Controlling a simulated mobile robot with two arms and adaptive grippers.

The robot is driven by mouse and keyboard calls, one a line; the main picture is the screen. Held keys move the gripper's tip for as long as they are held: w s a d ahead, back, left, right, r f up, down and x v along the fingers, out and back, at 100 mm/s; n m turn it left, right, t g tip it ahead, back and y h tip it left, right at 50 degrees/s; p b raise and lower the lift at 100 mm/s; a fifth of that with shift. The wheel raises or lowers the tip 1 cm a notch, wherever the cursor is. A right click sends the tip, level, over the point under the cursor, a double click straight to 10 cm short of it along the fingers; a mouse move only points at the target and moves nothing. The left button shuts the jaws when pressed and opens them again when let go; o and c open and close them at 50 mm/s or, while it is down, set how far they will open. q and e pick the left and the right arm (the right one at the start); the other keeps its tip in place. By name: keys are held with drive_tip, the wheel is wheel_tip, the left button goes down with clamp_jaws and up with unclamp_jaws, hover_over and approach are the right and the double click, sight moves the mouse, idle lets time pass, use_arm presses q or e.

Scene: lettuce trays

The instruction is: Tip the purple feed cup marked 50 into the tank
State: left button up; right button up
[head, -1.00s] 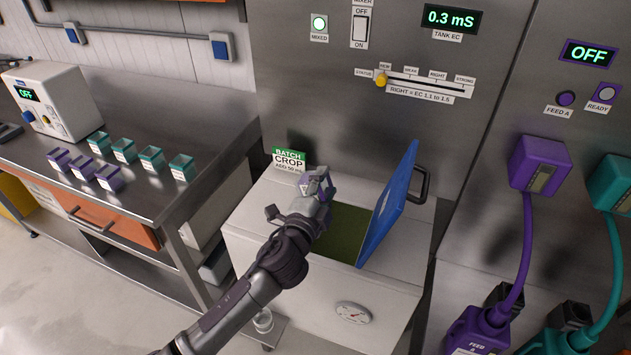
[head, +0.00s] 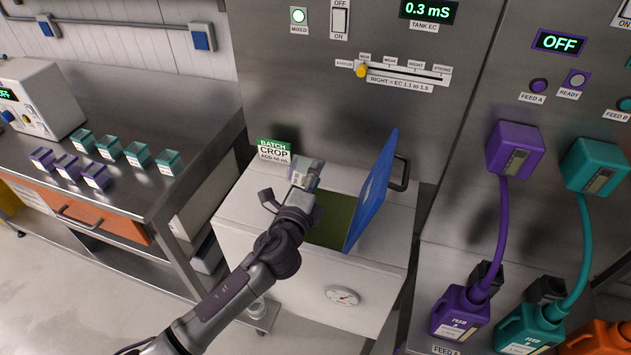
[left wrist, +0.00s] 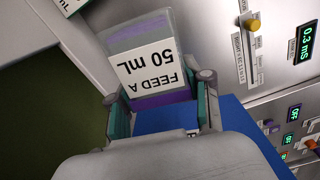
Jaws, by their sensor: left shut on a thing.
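My left gripper (head: 300,190) is shut on the purple feed cup (head: 306,173), above the left side of the tank opening. In the left wrist view, the cup's label (left wrist: 153,68) reads FEED A 50 mL and appears upside down, with the cup between the fingers (left wrist: 160,92). The cup looks tilted in the head view; whether anything is pouring out cannot be told. The white tank (head: 270,255) has a dark green interior, and its blue lid (head: 372,192) stands open on the right. My right gripper does not show.
Several purple cups (head: 68,166) and teal cups (head: 137,154) stand on the steel bench (head: 160,110) at left. A BATCH CROP card (head: 273,151) stands behind the tank. The tank EC display (head: 427,10) reads 0.3 mS. Purple (head: 460,312) and teal (head: 530,327) feed jugs stand at right.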

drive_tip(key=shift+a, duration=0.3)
